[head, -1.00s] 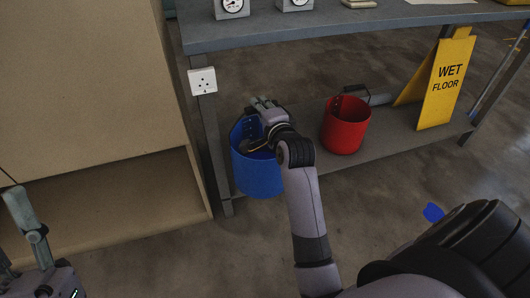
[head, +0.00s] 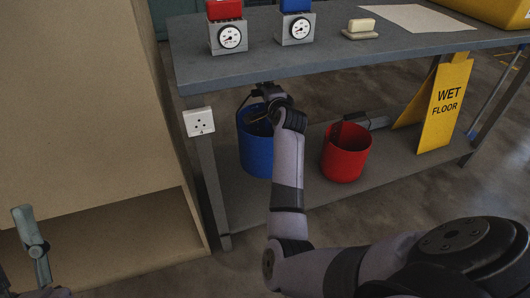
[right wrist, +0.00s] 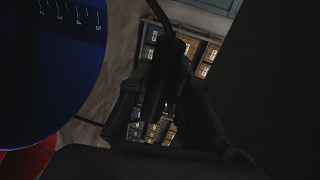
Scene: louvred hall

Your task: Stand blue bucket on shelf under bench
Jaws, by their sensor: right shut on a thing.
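The blue bucket (head: 256,152) is upright under the bench (head: 330,52), at the left end over the lower shelf (head: 300,195). I cannot tell whether its base touches the shelf. My right gripper (head: 268,92) is at the top of the bucket, shut on it; the exact hold is dark and partly hidden by my wrist. In the right wrist view the bucket (right wrist: 50,70) fills the left side, with white scale marks, beside the dark fingers (right wrist: 160,90). My left gripper (head: 32,240) shows only in part at the lower left, away from the bucket.
A red bucket (head: 345,155) stands on the shelf to the right, with a gap between. A yellow wet floor sign (head: 443,105) is further right. A bench leg with a socket (head: 199,121) is close on the left, beside a cardboard-coloured cabinet (head: 80,110). Gauges (head: 229,37) stand on the bench top.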

